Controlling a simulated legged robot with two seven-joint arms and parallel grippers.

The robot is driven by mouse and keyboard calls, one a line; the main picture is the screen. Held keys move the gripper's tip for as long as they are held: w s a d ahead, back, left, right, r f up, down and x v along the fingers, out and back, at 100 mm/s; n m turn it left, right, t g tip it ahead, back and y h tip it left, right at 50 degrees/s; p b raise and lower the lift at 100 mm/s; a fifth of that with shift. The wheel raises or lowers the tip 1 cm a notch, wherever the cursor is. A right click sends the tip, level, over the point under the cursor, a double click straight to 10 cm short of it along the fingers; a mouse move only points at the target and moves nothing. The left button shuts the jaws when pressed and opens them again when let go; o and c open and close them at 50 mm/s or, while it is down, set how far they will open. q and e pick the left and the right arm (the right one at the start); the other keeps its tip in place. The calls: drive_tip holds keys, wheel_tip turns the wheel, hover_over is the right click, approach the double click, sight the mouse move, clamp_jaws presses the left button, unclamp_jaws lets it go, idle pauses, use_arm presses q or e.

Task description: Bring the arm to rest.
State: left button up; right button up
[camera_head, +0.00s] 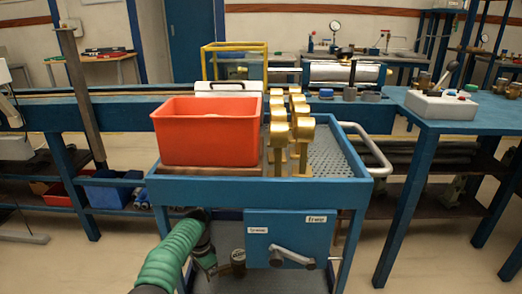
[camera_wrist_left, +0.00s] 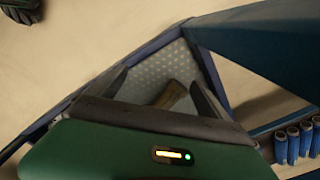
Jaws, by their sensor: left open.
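My left arm with its green ribbed sleeve comes in from the bottom in the head view. Its dark left gripper (camera_head: 207,258) is low in front of the blue cart (camera_head: 260,193), beside the lower opening, below the top tray. In the left wrist view the two dark fingers of the left gripper (camera_wrist_left: 158,84) stand apart. A brownish piece (camera_wrist_left: 172,96) shows between them against a pale perforated surface; I cannot tell whether they touch it. My right gripper is in neither view.
The cart has a blue drawer box (camera_head: 290,240) with a grey handle (camera_head: 293,258). A blue table (camera_head: 425,122) stands at right. Open floor shows at lower left.

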use_arm(q)
drive_tip(key=s+d+r+n+t, duration=0.1)
drive_tip(key=s+r+n, duration=0.2)
drive_tip(key=s+r, duration=0.45)
drive_tip(key=s+a+r+n+t+p, duration=0.2)
drive_tip(key=s+n, duration=0.4)
drive_tip(key=s, duration=1.8)
wheel_tip(320, 180, up, 38)
drive_tip(key=p, duration=3.7)
drive_tip(key=shift+p, duration=0.35)
drive_tip(key=shift+r, duration=0.1)
